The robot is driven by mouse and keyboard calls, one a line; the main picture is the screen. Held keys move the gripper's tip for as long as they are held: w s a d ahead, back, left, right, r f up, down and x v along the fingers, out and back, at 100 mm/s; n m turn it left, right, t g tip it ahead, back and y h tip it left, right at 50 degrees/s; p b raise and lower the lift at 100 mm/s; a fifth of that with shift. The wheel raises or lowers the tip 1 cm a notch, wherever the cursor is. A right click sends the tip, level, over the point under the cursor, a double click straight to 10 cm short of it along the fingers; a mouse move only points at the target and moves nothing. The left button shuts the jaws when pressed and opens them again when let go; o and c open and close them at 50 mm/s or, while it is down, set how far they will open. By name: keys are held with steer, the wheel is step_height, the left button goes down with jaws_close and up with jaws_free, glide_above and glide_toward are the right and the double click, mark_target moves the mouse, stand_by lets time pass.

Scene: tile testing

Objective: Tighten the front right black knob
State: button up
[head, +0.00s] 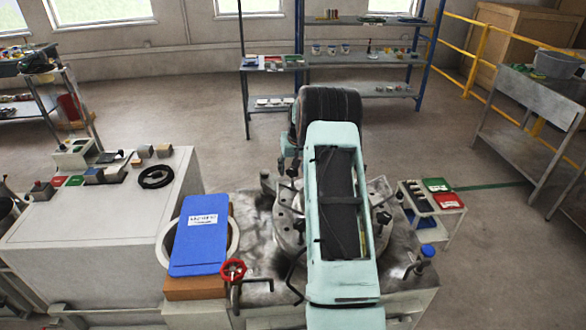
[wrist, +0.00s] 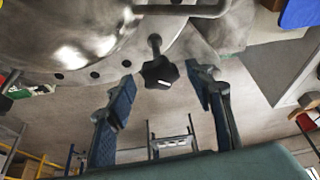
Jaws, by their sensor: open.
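In the wrist view, a black lobed knob (wrist: 159,72) on a short metal stem stands at the rim of a round metal flange (wrist: 70,35). My open gripper (wrist: 162,92) has one blue-padded finger on each side of the knob, with a visible gap on both sides. The fingers do not appear to touch it. In the head view, my pale green arm covers the middle of the round metal flange (head: 290,228), and my fingers cannot be made out. A dark knob (head: 384,217) shows at the flange's right side. I cannot tell which knob the wrist view shows.
A blue board (head: 201,238) lies left of the flange, with a red handwheel (head: 232,269) near it. A blue-capped part (head: 428,250) stands at the right. A small cart (head: 432,205) with trays is beyond. A curved metal handle (wrist: 180,10) crosses the flange near the knob.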

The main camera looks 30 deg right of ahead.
steer(key=shift+w+f, duration=0.1)
steer(key=shift+f, duration=0.15)
steer(key=shift+c, duration=0.4)
steer(key=c, duration=1.1)
steer(key=shift+f+m+b, duration=0.1)
steer(key=shift+m+b, duration=0.3)
steer(key=shift+b, duration=0.05)
steer(key=shift+m+h, duration=0.3)
steer(key=shift+m, duration=0.1)
steer(key=o, duration=1.2)
